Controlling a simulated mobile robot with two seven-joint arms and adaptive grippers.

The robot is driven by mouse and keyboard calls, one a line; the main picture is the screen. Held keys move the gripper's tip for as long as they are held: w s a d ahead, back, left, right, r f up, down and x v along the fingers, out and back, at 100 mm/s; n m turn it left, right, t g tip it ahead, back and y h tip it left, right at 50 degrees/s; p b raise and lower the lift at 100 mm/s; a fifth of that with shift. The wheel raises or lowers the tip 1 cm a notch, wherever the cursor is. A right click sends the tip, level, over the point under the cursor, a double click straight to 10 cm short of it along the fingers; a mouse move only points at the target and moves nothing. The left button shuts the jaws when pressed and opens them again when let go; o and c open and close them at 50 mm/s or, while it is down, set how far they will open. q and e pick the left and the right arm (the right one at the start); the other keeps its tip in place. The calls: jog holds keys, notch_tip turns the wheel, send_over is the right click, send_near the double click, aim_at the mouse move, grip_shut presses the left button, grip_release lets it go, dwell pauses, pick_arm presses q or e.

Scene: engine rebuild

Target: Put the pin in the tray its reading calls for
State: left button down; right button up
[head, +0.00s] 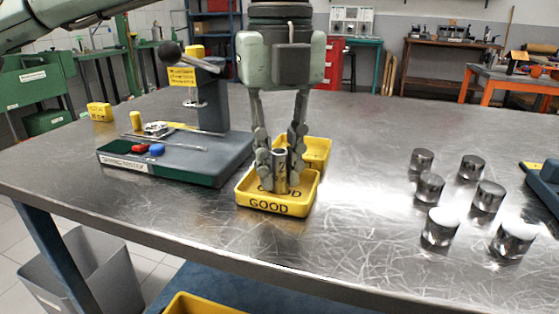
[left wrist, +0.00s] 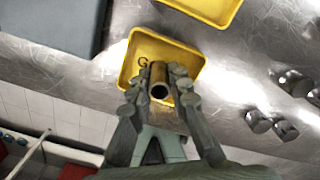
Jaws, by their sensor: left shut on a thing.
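My left gripper (head: 281,160) points straight down over the yellow tray marked GOOD (head: 277,208). It is shut on the pin (head: 280,172), a short hollow metal cylinder held upright between the fingers. The pin's lower end is within the tray's outline; I cannot tell whether it touches the floor. In the left wrist view the pin (left wrist: 159,82) shows its open end between the fingertips, with the GOOD tray (left wrist: 140,50) around it. A second yellow tray (head: 318,150) stands just behind; its label is hidden. My right gripper is not in view.
A grey gauge stand (head: 208,100) on a green-edged base (head: 180,170) stands left of the trays, with small tools on it. Several shiny metal cylinders (head: 441,226) stand at the right. The bench top (head: 350,200) between them and the trays is clear.

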aim_at(280, 152)
pick_arm(q)
jog(key=shift+f, duration=0.1)
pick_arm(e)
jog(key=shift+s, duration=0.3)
pick_arm(q)
jog(key=c, duration=1.4)
grip_release()
jog(key=shift+c, duration=0.2)
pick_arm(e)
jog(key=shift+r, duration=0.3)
pick_arm(q)
jog(key=shift+r, duration=0.3)
notch_tip(280, 152, up, 11)
jog(key=shift+f+p, duration=0.15)
jog(key=shift+p, duration=0.25)
jog(key=shift+r, duration=0.55)
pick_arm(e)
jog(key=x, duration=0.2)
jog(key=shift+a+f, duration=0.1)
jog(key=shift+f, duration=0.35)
pick_arm(q)
jog(key=shift+s+f, duration=0.1)
